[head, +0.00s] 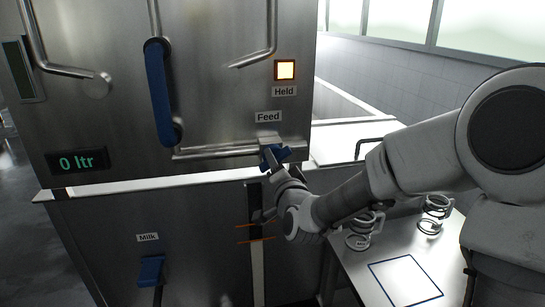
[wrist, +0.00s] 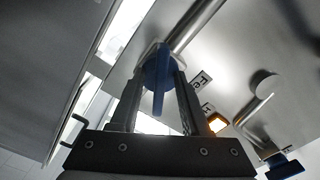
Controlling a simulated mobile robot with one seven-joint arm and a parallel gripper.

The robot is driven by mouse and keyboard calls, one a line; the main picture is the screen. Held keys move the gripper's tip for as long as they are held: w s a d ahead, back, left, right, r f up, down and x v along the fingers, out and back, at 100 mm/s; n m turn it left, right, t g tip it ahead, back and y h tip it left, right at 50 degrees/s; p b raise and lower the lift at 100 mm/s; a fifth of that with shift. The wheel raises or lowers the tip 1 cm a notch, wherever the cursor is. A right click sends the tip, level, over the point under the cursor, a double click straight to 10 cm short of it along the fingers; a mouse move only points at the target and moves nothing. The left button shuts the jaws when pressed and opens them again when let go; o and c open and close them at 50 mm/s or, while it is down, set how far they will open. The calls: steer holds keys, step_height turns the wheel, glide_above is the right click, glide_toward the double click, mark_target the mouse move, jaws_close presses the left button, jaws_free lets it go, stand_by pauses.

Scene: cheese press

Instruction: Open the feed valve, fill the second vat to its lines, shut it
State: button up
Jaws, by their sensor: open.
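The feed valve's blue handle (head: 275,155) sits below the "Feed" label at the right end of a steel pipe. My gripper (head: 272,166) is at the handle. In the wrist view the blue handle (wrist: 159,80) lies between the two open fingers (wrist: 158,88); whether either finger touches it I cannot tell. A dark upright sight strip (head: 254,203) with two orange lines (head: 256,232) is on the lower steel front. The lamp (head: 285,70) above "Held" glows yellow-orange. The vat's inside is hidden.
A long blue lever (head: 160,95) stands upright on the upper panel. A blue "Milk" handle (head: 151,270) is at lower left. A side table (head: 390,250) at right holds coiled metal pieces (head: 364,232) and a blue-outlined square. My arm reaches in above that table.

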steer(key=shift+w+a, duration=0.1)
steer(key=shift+w, duration=0.15)
jaws_close()
